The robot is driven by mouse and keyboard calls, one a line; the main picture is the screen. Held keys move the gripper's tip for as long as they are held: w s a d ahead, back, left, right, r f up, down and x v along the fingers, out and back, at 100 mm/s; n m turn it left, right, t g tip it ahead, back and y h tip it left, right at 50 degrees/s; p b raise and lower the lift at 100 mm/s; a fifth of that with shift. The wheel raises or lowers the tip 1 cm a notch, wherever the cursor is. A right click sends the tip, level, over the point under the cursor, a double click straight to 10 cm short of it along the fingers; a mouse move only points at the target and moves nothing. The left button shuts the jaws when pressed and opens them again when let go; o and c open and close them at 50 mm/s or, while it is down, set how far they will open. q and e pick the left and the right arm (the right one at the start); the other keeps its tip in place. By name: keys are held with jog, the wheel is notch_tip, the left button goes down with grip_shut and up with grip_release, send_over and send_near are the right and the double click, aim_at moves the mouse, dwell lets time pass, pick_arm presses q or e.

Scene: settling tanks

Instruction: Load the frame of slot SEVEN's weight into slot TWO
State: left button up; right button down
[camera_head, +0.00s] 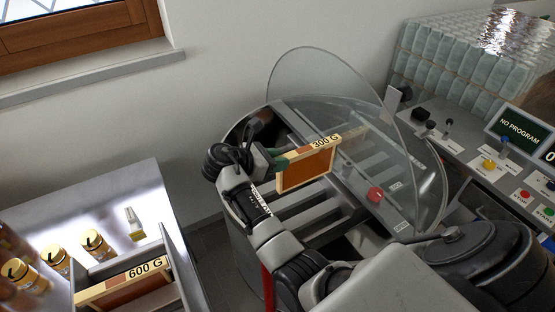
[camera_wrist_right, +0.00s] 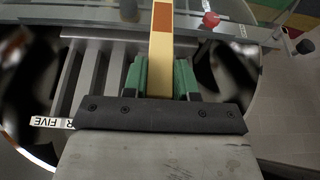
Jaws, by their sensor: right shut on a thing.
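My right gripper (camera_head: 281,160) is shut on one end of a wooden frame (camera_head: 306,171) with an orange-brown panel, marked "300 G". The frame is held over the open round drum (camera_head: 236,232) and its slotted rack (camera_head: 310,212); I cannot tell which slot it is over. In the right wrist view the green fingers of the gripper (camera_wrist_right: 160,78) grip the frame's top bar (camera_wrist_right: 161,40), with slots to its left. A label ending in "FIVE" (camera_wrist_right: 52,123) is at the lower left there. Labels for slots two and seven are not readable. My left gripper is not in view.
A clear lid (camera_head: 330,85) stands raised over the drum, with a red knob (camera_head: 375,194) nearby. A control panel (camera_head: 520,130) reads "NO PROGRAM". At left, a metal table (camera_head: 110,190) holds several jars and a box with a "600 G" frame (camera_head: 125,284).

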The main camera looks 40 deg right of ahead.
aim_at(279, 183)
jog(key=shift+s+a+r, duration=0.35)
jog(key=shift+s, duration=0.1)
jog(key=shift+w+p, duration=0.2)
jog(key=shift+p, duration=0.5)
jog(key=shift+f, duration=0.55)
jog(key=shift+f+b, duration=1.15)
jog(key=shift+f, duration=1.15)
jog(key=shift+f+b, duration=0.65)
jog(key=shift+f, duration=0.85)
pick_arm(q)
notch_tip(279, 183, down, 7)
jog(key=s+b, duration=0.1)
jog(key=b, duration=0.3)
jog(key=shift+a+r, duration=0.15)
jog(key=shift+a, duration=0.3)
pick_arm(e)
notch_tip(279, 183, down, 8)
jog(key=shift+f, duration=0.15)
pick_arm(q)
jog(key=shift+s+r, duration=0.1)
pick_arm(e)
jog(key=shift+f, duration=0.3)
